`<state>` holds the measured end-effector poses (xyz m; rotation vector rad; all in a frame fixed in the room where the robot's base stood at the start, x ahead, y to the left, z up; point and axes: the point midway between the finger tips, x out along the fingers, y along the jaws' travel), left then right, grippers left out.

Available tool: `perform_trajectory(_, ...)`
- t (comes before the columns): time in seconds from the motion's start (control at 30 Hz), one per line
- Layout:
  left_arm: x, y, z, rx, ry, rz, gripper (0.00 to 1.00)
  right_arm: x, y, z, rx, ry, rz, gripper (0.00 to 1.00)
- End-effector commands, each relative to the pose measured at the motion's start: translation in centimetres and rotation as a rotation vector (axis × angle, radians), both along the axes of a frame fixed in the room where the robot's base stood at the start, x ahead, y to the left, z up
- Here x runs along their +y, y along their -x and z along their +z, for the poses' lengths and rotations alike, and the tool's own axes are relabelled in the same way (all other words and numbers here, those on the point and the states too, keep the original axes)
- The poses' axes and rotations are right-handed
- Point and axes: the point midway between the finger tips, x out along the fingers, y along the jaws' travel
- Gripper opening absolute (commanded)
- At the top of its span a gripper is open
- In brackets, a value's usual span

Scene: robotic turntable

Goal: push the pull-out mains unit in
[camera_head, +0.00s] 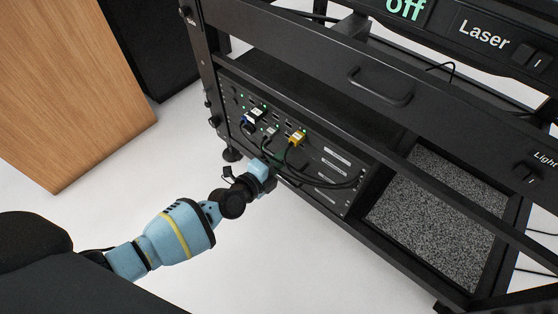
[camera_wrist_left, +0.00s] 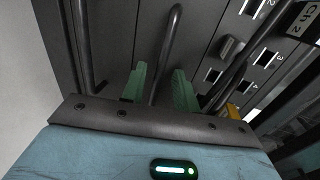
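The mains unit (camera_head: 325,160) is a black panel with green lights, sockets, a yellow plug (camera_head: 296,138) and several dark cables, low in the black rack. I cannot tell how far it stands out. My left gripper (camera_head: 270,172) is at the lower front of this panel in the head view, its fingers hard to make out. In the left wrist view its two green fingers (camera_wrist_left: 158,86) are apart, close to the dark panel (camera_wrist_left: 120,35). A thin, curved dark bar or cable (camera_wrist_left: 167,58) runs between them, with gaps visible. My right gripper is not in view.
The rack's upper drawer front has a handle (camera_head: 382,88). A compartment with a speckled grey floor (camera_head: 440,205) lies right of the panel. A wooden block (camera_head: 75,80) stands at the left. The white floor (camera_head: 190,145) between is clear.

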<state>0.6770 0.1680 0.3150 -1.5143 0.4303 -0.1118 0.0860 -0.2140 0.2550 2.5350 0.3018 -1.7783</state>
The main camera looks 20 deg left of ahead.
Motion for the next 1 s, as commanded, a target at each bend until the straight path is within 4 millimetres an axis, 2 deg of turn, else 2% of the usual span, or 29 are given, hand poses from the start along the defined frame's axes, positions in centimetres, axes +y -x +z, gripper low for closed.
perform_trajectory(0.17, 0.2, 0.5, 0.1, 0.002, -0.001, 0.000, 0.30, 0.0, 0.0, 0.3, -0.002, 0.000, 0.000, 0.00)
perform_trajectory(0.63, 2.3, 6.4, 1.6, 0.000, -0.001, -0.001, 0.30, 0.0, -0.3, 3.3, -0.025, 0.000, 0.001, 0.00)
perform_trajectory(1.0, 2.5, 7.2, 1.6, 0.000, 0.000, -0.001, 0.30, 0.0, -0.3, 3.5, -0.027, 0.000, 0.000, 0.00)
